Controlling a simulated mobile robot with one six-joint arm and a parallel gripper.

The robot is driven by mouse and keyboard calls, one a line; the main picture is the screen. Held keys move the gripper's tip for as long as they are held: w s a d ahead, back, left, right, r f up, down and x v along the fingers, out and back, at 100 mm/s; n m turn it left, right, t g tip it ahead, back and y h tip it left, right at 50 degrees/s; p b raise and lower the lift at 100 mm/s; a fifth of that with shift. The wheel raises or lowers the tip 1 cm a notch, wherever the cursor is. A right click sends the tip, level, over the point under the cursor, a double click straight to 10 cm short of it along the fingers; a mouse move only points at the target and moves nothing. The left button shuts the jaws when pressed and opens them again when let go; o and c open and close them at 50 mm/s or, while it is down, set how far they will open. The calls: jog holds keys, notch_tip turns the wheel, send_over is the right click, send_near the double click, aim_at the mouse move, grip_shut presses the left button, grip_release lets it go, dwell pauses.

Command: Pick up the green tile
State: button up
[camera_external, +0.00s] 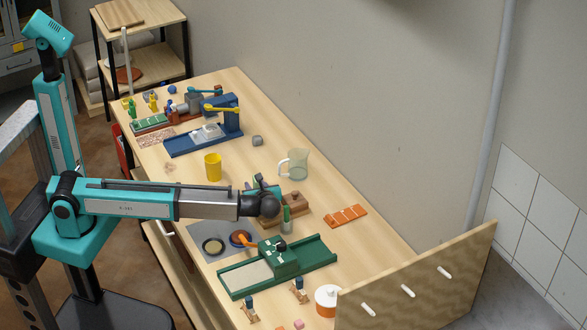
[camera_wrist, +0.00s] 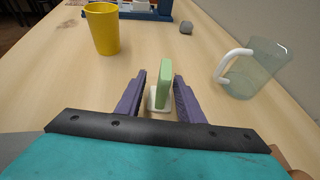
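The green tile (camera_wrist: 165,82) stands upright on edge in the wrist view, with a small pale base or holder (camera_wrist: 153,103) at its foot. My gripper (camera_wrist: 160,88) is open, with one purple finger on each side of the tile. A gap shows between the left finger and the tile; the right finger is closer, and I cannot tell if it touches. In the external view my gripper (camera_external: 257,185) is low over the table, and I cannot make out the tile there.
A yellow cup (camera_external: 213,167) stands left of the fingers in the wrist view (camera_wrist: 104,30). A clear jug (camera_external: 297,163) with a white handle stands at the right (camera_wrist: 258,70). A grey cube (camera_external: 257,140) and blue apparatus (camera_external: 205,145) are farther off. A green press (camera_external: 278,262) sits nearer the front.

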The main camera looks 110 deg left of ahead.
aim_at(254, 182)
jog(key=shift+a, duration=0.1)
jog(key=shift+s+a+f+p, duration=0.2)
jog(key=shift+s+a+p, duration=0.1)
jog(key=shift+a, duration=0.2)
jog(key=shift+p+x, duration=0.55)
jog(key=shift+x, duration=1.4)
jog(key=shift+w+f, duration=0.15)
grip_shut()
